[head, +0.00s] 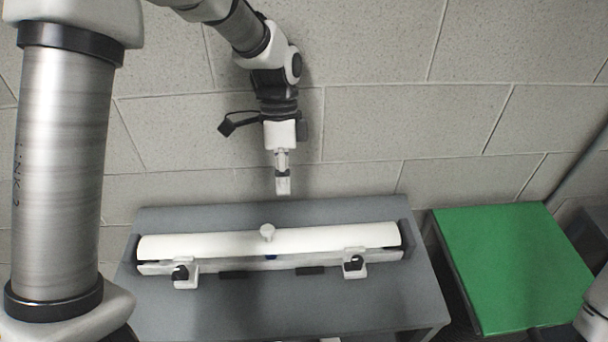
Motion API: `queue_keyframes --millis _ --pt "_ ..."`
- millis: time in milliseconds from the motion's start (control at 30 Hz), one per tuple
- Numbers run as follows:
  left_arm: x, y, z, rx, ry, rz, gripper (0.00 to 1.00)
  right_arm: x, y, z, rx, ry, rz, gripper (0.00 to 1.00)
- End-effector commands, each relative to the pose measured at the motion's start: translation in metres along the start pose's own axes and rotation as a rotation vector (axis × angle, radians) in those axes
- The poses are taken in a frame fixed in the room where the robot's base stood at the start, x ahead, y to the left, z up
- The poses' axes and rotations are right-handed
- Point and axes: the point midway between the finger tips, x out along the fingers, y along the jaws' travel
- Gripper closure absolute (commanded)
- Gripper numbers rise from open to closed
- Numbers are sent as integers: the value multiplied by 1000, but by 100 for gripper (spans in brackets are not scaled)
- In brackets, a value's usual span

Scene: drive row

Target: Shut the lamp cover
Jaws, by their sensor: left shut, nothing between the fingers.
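The lamp cover (330,238) is a long white rounded piece with a small white knob (267,231) at its middle. It lies lengthwise on a grey unit. Along its front edge runs a light strip (220,264), with a thin dark gap and a bit of blue showing between them. I cannot tell from this angle whether the cover is fully down. My left gripper (283,188) is shut and empty, pointing down just behind the cover and apart from it. My right gripper is not in view.
Two white clamp-like fittings with black knobs, the left (185,274) and the right (354,263), sit at the strip's front. The grey unit (290,315) has clear top in front. A green-topped box (515,265) stands to the right.

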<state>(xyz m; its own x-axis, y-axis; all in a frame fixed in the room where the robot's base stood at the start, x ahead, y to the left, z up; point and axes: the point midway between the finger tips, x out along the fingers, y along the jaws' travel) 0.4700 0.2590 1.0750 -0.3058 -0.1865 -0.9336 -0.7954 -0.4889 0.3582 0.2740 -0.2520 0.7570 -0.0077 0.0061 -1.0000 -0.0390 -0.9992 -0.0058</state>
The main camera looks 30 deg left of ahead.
Motion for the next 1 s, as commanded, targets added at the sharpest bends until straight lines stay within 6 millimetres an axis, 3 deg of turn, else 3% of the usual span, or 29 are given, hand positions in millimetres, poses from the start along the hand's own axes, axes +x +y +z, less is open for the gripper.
queue_keyframes --millis 333,500,1000 --pt "65 0 1 -4 -4 0 100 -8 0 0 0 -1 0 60" --pt "88 0 0 -3 -3 -3 100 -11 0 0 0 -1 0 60" --pt "97 0 0 -2 -3 -43 100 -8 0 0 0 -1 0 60"
